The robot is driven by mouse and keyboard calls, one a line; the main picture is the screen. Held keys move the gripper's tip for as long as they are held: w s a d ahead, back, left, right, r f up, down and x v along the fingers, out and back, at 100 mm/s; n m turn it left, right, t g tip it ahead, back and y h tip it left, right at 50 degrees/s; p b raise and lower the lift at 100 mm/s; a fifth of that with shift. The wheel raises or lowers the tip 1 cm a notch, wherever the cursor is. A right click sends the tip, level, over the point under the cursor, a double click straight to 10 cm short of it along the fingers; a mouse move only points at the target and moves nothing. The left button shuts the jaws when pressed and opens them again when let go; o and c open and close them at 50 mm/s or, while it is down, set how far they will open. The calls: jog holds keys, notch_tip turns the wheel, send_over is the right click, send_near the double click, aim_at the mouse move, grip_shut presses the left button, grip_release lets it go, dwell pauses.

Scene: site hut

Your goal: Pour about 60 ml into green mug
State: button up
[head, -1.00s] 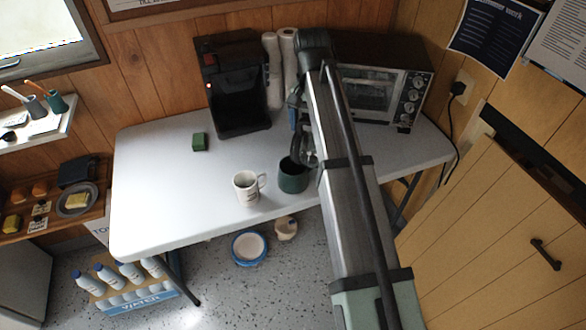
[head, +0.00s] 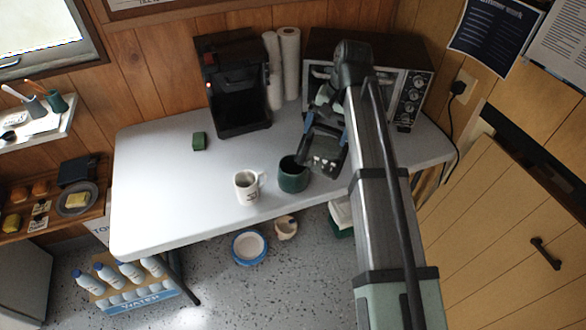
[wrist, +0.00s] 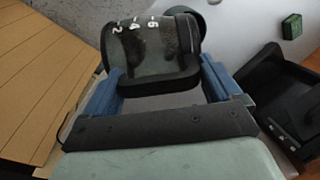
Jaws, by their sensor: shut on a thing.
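My gripper (head: 326,132) is shut on a dark glass carafe (head: 324,158), held just right of the green mug (head: 292,176) in the head view. The wrist view shows the carafe (wrist: 150,50) between my blue fingers (wrist: 160,88), with white marks 2, 4 and 6 on its side. The carafe looks tilted, its far end towards the mug. The green mug stands upright on the white table (head: 165,190); part of its rim (wrist: 207,18) shows behind the carafe in the wrist view. I cannot make out any stream or the level inside the mug.
A white mug (head: 246,187) stands close left of the green mug. A black coffee machine (head: 238,85), paper rolls (head: 290,65) and a toaster oven (head: 408,95) line the back. A small green block (head: 199,141) lies on the table. The table's left part is clear.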

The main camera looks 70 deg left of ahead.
aim_at(340, 136)
jog(key=shift+w+d+f+g+y, duration=0.25)
jog(key=shift+w+d+f+g, duration=0.1)
jog(key=shift+w+d, duration=0.3)
jog(key=shift+w+d+f+g+y, duration=0.25)
jog(key=shift+w+d+f+g, duration=0.1)
jog(key=shift+w+d, duration=0.3)
jog(key=shift+w+d+f+g+y, duration=0.25)
jog(key=shift+w+f+g+y, duration=0.05)
jog(key=shift+w+f+g, duration=0.25)
jog(key=w+d+f+g+y+b, duration=0.1)
jog(key=w+d+f+g+y, duration=0.2)
jog(key=f, duration=0.4)
jog(key=w+d+f+g+y+b, duration=0.1)
jog(key=w+d+f+g+y, duration=0.2)
jog(key=w+f+g+y, duration=0.2)
jog(key=shift+w+d+f+n+g, duration=0.35)
jog(key=shift+f+g, duration=0.55)
jog(key=shift+g, duration=0.25)
jog(key=shift+a, duration=0.1)
dwell(1.8)
